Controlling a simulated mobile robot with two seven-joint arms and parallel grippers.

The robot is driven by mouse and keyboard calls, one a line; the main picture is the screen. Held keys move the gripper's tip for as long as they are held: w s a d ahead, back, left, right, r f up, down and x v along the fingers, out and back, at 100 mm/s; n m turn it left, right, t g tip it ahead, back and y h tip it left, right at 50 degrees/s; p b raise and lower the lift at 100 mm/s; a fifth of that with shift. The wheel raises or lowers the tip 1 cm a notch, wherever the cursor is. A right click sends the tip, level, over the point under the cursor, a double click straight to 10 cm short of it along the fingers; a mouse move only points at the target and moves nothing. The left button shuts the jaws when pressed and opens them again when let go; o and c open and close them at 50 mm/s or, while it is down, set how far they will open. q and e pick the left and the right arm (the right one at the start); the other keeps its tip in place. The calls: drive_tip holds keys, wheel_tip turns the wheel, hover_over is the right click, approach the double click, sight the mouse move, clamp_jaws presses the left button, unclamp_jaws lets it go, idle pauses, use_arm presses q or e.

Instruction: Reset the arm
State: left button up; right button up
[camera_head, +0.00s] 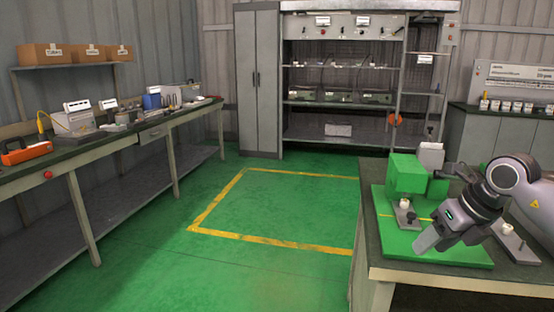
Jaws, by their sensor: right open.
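My right arm comes in from the right over the near workbench. My right gripper (428,238) is at its end, angled down and to the left above the front of a green board (450,256). Nothing shows held in it. A green block-shaped fixture (406,174) stands at the back of the board. A small grey metal piece with a white knob (405,210) is in front of the fixture. A similar piece with a white knob (508,232) is to the right, partly behind my arm. My left gripper is out of view.
The near workbench (372,262) carries the board. A long bench (110,138) with instruments and an orange tool (27,153) runs along the left wall. A grey cabinet (257,80) and shelves (340,104) stand at the back. The green floor between is clear.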

drive_tip(key=s+a+f+m+t+y+p, duration=0.1)
drive_tip(key=s+a+m+y+p, duration=0.2)
drive_tip(key=a+y, duration=0.6)
drive_tip(key=s+a+f+m+t+y+p, duration=0.15)
drive_tip(key=s+a+m+y, duration=0.35)
drive_tip(key=a, duration=0.8)
use_arm(q)
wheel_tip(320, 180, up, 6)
drive_tip(key=p, duration=0.3)
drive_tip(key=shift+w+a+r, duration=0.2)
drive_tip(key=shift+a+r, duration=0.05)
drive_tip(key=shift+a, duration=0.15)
use_arm(e)
drive_tip(key=s+d+f+m+t+h, duration=0.1)
drive_tip(key=s+d+f+m+h, duration=0.3)
drive_tip(key=f+m, duration=0.3)
drive_tip(key=s+d+f+m+t+h, duration=0.1)
drive_tip(key=s+d+f+m+h, duration=0.3)
drive_tip(key=m, duration=0.8)
drive_tip(key=s+d+f+m+t+h, duration=0.1)
drive_tip(key=s+d+f+m+h, duration=0.3)
drive_tip(key=s+f+m, duration=0.5)
wheel_tip(320, 180, down, 2)
drive_tip(key=h, duration=0.2)
drive_tip(key=shift+s+f+t+h, duration=0.15)
drive_tip(key=shift+t+h, duration=0.2)
drive_tip(key=shift+h, duration=0.05)
